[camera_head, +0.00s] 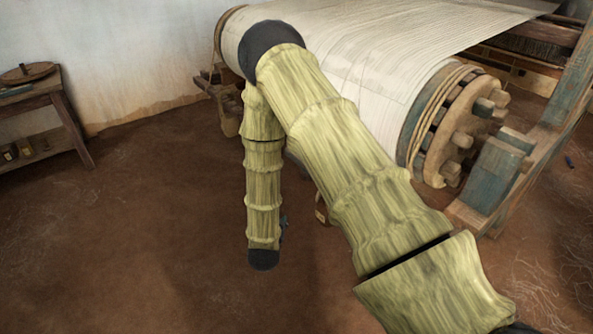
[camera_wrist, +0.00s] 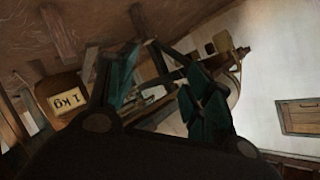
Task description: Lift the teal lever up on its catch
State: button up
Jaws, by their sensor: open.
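I cannot pick out the teal lever for certain in either view. My gripper shows in the wrist view (camera_wrist: 160,75) as two dark teal fingers spread apart, with no object clearly held between them. In the head view my forearm hangs down in front of the loom, and the fingers are mostly hidden behind it. Worn teal paint shows on a wooden block (camera_head: 496,172) beside the toothed wheel (camera_head: 466,128) at the right of the loom; I cannot tell whether it belongs to the lever.
A weight labelled 1 kg (camera_wrist: 66,86) hangs left of my fingers in the wrist view. White cloth (camera_head: 390,45) covers the loom's roller. A wooden side table (camera_head: 45,100) stands at far left. The earthen floor (camera_head: 130,230) at left is clear.

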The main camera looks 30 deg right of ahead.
jog(key=w+d+r+m+h+b, duration=0.3)
jog(key=w+d+m+b, duration=0.1)
jog(key=d+b, duration=0.1)
jog(key=w+d+r+m+g+h+b, duration=0.1)
jog(key=w+d+r+m+h+b, duration=0.2)
jog(key=w+d+m+b, duration=0.2)
jog(key=w+d+r+m+g+h+b, duration=0.1)
jog(key=w+d+r+m+h+b, duration=0.2)
jog(key=w+d+m+h+b, duration=0.1)
jog(key=shift+w+d+r+m+b, duration=0.15)
jog(key=shift+d+m+b, duration=0.25)
jog(key=shift+d, duration=0.55)
jog(key=shift+w+d+r+m+b, duration=0.1)
jog(key=shift+d+m+b, duration=0.1)
jog(key=shift+d+b, duration=0.55)
jog(key=shift+d, duration=0.2)
